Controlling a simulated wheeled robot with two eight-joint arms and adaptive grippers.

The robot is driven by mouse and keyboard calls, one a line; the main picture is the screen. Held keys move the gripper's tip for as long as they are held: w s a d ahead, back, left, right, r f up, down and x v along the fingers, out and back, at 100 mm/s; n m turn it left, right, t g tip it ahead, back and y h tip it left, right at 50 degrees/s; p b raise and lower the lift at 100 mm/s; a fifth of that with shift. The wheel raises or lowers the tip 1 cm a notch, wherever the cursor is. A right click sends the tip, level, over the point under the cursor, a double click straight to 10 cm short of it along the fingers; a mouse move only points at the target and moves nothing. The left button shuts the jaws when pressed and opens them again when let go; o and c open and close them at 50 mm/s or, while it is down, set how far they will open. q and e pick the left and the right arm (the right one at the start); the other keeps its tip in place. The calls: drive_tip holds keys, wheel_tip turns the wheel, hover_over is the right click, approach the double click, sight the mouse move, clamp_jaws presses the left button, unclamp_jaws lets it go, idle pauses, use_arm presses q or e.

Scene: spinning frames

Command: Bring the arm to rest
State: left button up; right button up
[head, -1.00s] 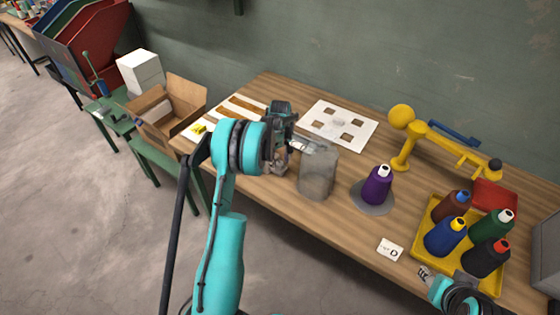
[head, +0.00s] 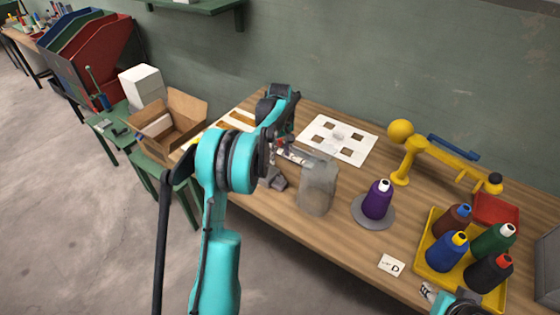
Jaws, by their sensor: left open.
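My left arm comes in from the bottom left, teal with black joints, and reaches over the wooden table (head: 330,222). Its gripper (head: 281,165) is open, to the left of a clear jar (head: 317,186) that stands upright. I see nothing held in it, though the arm's wrist hides part of it. My right gripper (head: 430,291) shows only in part at the bottom right, by the front edge of the table near the yellow tray; its fingers are too small to read.
A purple thread cone (head: 376,201) stands on a grey disc. The yellow tray (head: 424,259) holds several thread cones. Behind are a yellow winder arm (head: 412,155) and a white sheet with square holes (head: 357,156). An open cardboard box (head: 181,122) stands at the left.

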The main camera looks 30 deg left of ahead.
use_arm(q)
drive_tip(key=shift+r, duration=0.1)
idle(0.4)
drive_tip(key=s+d+r+m+t+b, duration=0.25)
drive_tip(key=s+d+r+m, duration=0.35)
drive_tip(key=s+d+r, duration=0.6)
drive_tip(key=s+d+f+m+t, duration=0.2)
drive_tip(key=s+d+f+m, duration=0.1)
drive_tip(key=s, duration=0.5)
drive_tip(key=s+d+f+m+t, duration=0.2)
drive_tip(key=s+d+f+m, duration=0.1)
drive_tip(key=s, duration=0.6)
drive_tip(key=d+m, duration=0.1)
drive_tip(key=d, duration=0.1)
drive_tip(key=shift+d+f+t, duration=0.25)
drive_tip(key=shift+d+t, duration=0.05)
drive_tip(key=shift+t, duration=0.05)
